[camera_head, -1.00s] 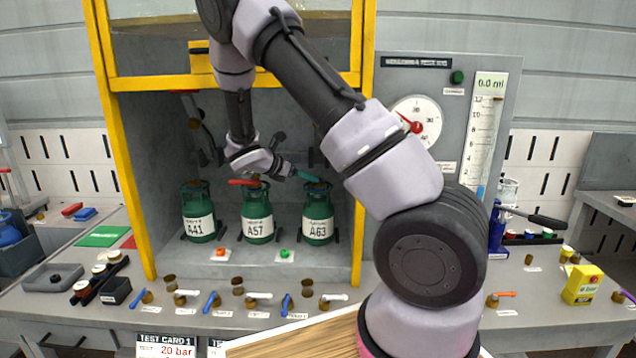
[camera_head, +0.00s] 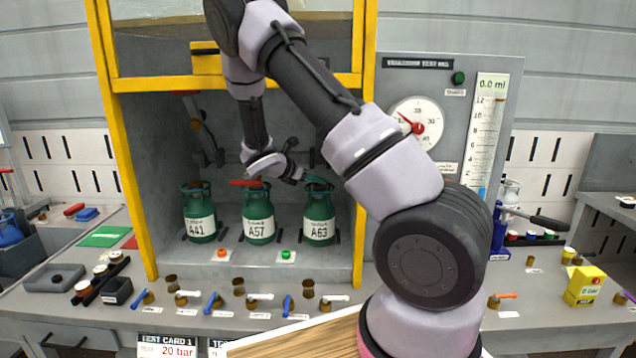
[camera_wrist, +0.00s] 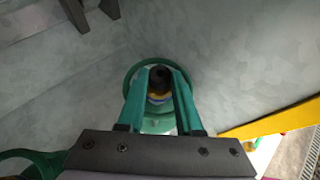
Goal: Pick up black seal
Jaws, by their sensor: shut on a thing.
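My gripper (camera_head: 318,181) has teal fingers and is just above the green cylinder labelled A63 (camera_head: 320,212), inside the yellow-framed cabinet. In the wrist view the fingers (camera_wrist: 159,80) close on a small black round piece, the black seal (camera_wrist: 159,76), at the cylinder's neck. Yellow and blue bands show just below it. The cylinder's green collar (camera_wrist: 131,74) surrounds the fingertips. The seal cannot be made out in the head view. I cannot tell whether it still touches the neck.
Cylinders A57 (camera_head: 258,212) and A41 (camera_head: 199,211) stand to the left of A63. The yellow cabinet post (camera_head: 361,150) is close on the right. Valves with coloured handles line the bench front. A grey tray (camera_head: 38,289) with a dark piece in it lies at far left.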

